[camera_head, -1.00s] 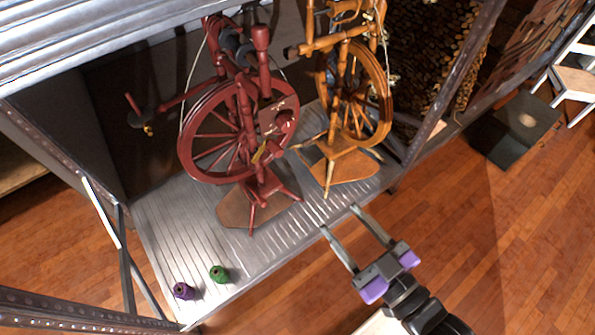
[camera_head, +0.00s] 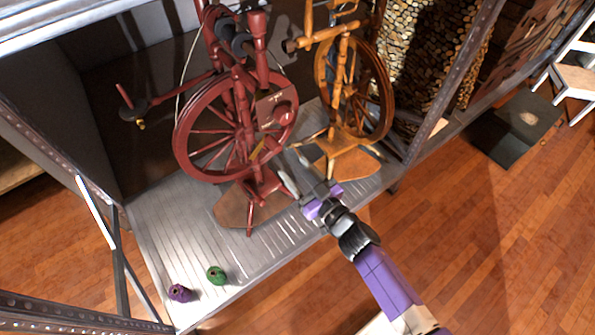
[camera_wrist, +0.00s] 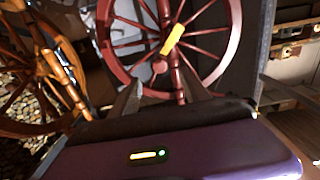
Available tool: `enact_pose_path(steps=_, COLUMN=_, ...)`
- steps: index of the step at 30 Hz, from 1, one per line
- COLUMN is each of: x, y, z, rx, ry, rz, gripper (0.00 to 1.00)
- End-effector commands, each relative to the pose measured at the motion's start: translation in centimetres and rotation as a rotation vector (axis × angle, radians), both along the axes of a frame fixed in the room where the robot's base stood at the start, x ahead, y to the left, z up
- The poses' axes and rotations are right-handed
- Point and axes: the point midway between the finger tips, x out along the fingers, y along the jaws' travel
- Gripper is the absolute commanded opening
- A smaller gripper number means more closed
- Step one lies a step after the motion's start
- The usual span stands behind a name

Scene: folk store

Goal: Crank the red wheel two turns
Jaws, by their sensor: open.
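The red wheel (camera_head: 183,134) is the large spoked wheel of an upright dark-red spinning wheel on a metal shelf. In the wrist view the red wheel (camera_wrist: 233,38) fills the top middle, with a red post, a small round red knob (camera_wrist: 160,67) and a yellow piece (camera_wrist: 172,40) in front of it. My gripper (camera_head: 291,167) is open and empty, just right of the lower red wheel and near its frame. In the wrist view the fingers of my gripper (camera_wrist: 160,90) point toward the wheel's lower rim. I cannot tell whether they touch anything.
An orange-brown spinning wheel (camera_head: 384,100) stands close on the right, near my gripper. A purple spool (camera_head: 179,293) and a green spool (camera_head: 216,275) sit at the shelf's front left. Metal shelf posts (camera_head: 455,85) stand at the sides. The wooden floor in front is open.

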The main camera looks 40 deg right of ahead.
Motion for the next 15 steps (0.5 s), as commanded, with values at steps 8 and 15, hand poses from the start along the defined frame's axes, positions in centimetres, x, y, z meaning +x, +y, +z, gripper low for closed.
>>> enact_pose_path(steps=8, x=2.2, y=0.0, z=0.0, rx=0.002, ry=-0.001, rz=0.000, gripper=0.55)
enact_pose_path(steps=15, x=4.8, y=0.0, z=-0.1, rx=0.001, ry=-0.001, rz=-0.001, gripper=0.55)
